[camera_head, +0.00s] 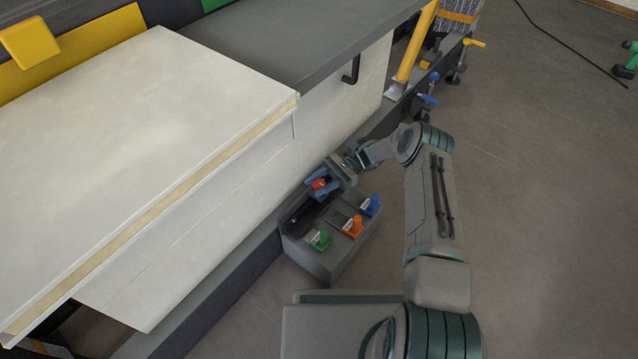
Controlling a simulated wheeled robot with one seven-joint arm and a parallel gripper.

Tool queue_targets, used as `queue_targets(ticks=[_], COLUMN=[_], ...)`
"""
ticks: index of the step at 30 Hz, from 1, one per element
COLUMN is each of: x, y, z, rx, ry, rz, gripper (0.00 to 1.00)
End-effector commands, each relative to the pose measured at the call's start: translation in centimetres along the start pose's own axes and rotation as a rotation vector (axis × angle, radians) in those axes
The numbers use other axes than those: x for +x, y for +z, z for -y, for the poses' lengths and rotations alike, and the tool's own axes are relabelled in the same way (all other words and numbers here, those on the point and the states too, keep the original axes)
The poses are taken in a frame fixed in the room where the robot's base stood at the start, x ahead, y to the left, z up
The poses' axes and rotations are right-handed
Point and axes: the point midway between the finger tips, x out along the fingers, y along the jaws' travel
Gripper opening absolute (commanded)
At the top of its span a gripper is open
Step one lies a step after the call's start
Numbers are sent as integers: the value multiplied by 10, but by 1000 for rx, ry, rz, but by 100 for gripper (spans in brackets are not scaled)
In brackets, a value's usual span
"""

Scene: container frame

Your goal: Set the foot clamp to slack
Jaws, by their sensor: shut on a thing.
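A dark grey control box (318,262) stands low beside the white panel, with small coloured levers on its top. My gripper (319,185) is at the box's far end, its blue-grey fingers shut on a red lever (319,184). The fingers partly hide the red lever and any label by it. A blue lever (372,205), an orange lever (353,226) and a green lever (321,239) stand free, each by a small pale label too small to read. I cannot tell which lever is named the foot clamp.
A white panel (150,120) on a grey frame fills the left, close to my gripper. A yellow post (415,45) stands beyond it, near a blue handle (427,99) and a yellow handle (473,43) low on the frame.

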Motion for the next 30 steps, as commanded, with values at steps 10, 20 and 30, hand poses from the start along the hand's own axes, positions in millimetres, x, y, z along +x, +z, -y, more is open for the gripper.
queue_targets(ticks=[10,20,30], x=[0,1,-11], y=[0,3,54], z=[0,0,-11], rx=[-1,-1,1], ry=[-1,0,-6], rz=[0,1,0], gripper=[60,60,60])
